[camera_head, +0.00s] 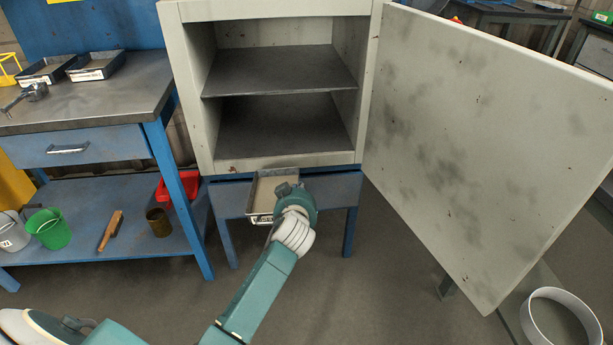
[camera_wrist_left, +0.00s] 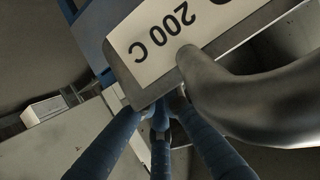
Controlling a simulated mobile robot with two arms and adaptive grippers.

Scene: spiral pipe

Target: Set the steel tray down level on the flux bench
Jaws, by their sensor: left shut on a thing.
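The steel tray (camera_head: 266,186) is a shallow tray in front of the cabinet, at the level of its blue stand, near the middle of the head view. My left gripper (camera_head: 284,190) is shut on it, at its near right side; the arm hides part of the tray. In the left wrist view a tray edge with a white "200 C" label (camera_wrist_left: 150,42) lies against the gripper fingers (camera_wrist_left: 175,103). A blue bench with a dark steel top (camera_head: 90,104) stands at the left; I cannot tell if it is the flux bench. My right gripper is not in view.
Two labelled trays (camera_head: 97,66) lie at the bench's back, a grey tool (camera_head: 30,95) at its left. The cabinet (camera_head: 190,100) has empty shelves (camera_head: 280,72); its door (camera_head: 480,140) stands wide open to the right. The bench's front top is clear. Buckets (camera_head: 48,230) stand below.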

